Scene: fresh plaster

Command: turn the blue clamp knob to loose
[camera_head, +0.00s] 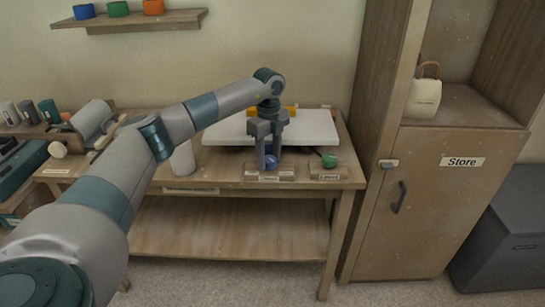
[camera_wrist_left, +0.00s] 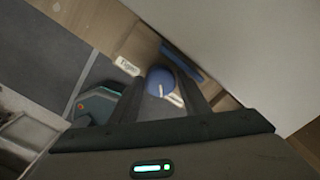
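The blue clamp knob (camera_head: 271,162) sits at the front edge of the wooden bench, above a small label too small to read. In the left wrist view the round blue knob (camera_wrist_left: 160,80) shows a white pointer line on its near side. My left gripper (camera_head: 268,160) points down over the knob, with its fingers apart, one on each side of it. In the left wrist view the knob shows between the fingertips (camera_wrist_left: 161,78); I cannot tell whether they touch it. Pale labels (camera_wrist_left: 127,66) lie beside the knob, partly hidden by the fingers. My right gripper is not in view.
A green knob (camera_head: 329,160) with its own label stands to the right on the same bench (camera_head: 345,180). A pale slab (camera_head: 313,128) lies behind the gripper. A white cylinder (camera_head: 183,160) stands at left. The Store cabinet (camera_head: 430,210) stands close on the right.

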